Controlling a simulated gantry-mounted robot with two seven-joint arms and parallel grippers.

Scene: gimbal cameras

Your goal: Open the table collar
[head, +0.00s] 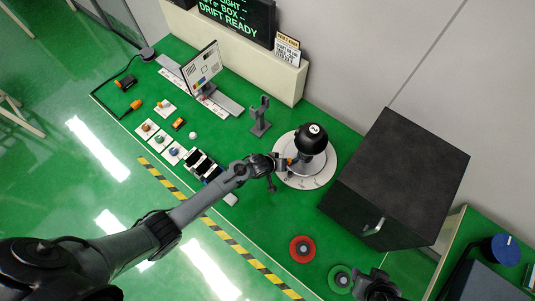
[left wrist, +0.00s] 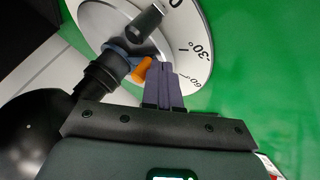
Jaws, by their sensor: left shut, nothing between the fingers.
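A round white dial plate (head: 322,175) with angle marks lies on the green table, with a black ball-shaped camera head (head: 311,139) above it. In the left wrist view the dial plate (left wrist: 205,62) shows marks such as -30° and 60°. A blue-grey collar (left wrist: 118,50) with an orange lever (left wrist: 142,70) sits at the base of the post. My left gripper (left wrist: 162,66) is shut and empty, its fingertips close beside the orange lever; I cannot tell whether they touch. In the head view my left gripper (head: 283,163) reaches the plate's left edge. My right gripper (head: 376,284) is at the bottom, fingers unclear.
A large black box (head: 400,180) stands right of the plate. A grey forked stand (head: 261,117) is behind. A red disc (head: 302,249) and a green disc (head: 340,279) lie in front.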

